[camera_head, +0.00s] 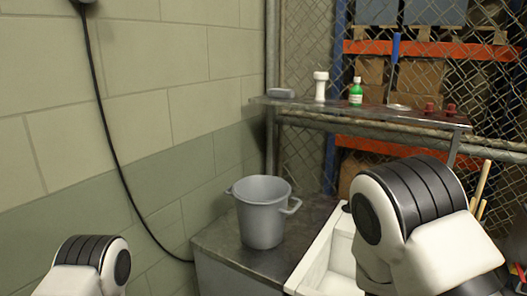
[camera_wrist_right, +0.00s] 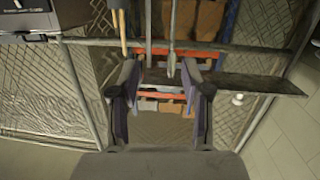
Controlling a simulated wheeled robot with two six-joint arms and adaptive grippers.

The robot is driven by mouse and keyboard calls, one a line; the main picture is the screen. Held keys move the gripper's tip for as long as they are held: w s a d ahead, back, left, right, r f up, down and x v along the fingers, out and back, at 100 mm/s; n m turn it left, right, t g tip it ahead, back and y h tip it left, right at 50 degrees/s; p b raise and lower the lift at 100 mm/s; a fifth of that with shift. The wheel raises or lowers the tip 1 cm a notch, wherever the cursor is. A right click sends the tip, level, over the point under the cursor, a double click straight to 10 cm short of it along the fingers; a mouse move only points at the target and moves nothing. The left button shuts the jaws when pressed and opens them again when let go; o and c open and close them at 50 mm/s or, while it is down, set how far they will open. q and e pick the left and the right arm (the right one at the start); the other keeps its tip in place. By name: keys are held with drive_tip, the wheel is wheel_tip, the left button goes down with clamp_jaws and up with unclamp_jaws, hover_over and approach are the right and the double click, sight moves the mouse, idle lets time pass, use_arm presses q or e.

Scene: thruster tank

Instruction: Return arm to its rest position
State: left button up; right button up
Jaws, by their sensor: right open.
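My right arm (camera_head: 420,215) shows at the right of the head view, bent in front of the shelf and white sink; its gripper is outside that view. In the right wrist view my right gripper (camera_wrist_right: 160,78) has its two dark fingers spread apart with nothing between them. Beyond the fingers are a fence and shelf structure, and I see no contact. A small part of my left arm (camera_head: 85,265) shows at the lower left of the head view; the left gripper is out of view.
A grey bucket (camera_head: 262,212) stands on a dark counter (camera_head: 215,243) beside a white sink (camera_head: 325,262). A narrow shelf (camera_head: 365,113) holds a green bottle (camera_head: 356,93), a white object (camera_head: 321,86) and red knobs. A block wall (camera_head: 150,100) borders the left.

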drive_tip(key=s+a+f+n+g+y, duration=0.1)
drive_tip(key=s+f+n+g+y, duration=0.3)
drive_tip(key=s+f, duration=0.8)
drive_tip(key=s+f+m+g+y, duration=0.1)
drive_tip(key=s+f+g+y, duration=0.3)
drive_tip(key=s+f, duration=0.85)
drive_tip(key=s+a+f+n+g+y, duration=0.1)
drive_tip(key=s+a+f+n+g, duration=0.2)
drive_tip(key=s+a+g, duration=0.2)
drive_tip(key=shift+s+a+f+y, duration=0.15)
drive_tip(key=shift+s+f+y, duration=0.25)
drive_tip(key=shift+s, duration=0.3)
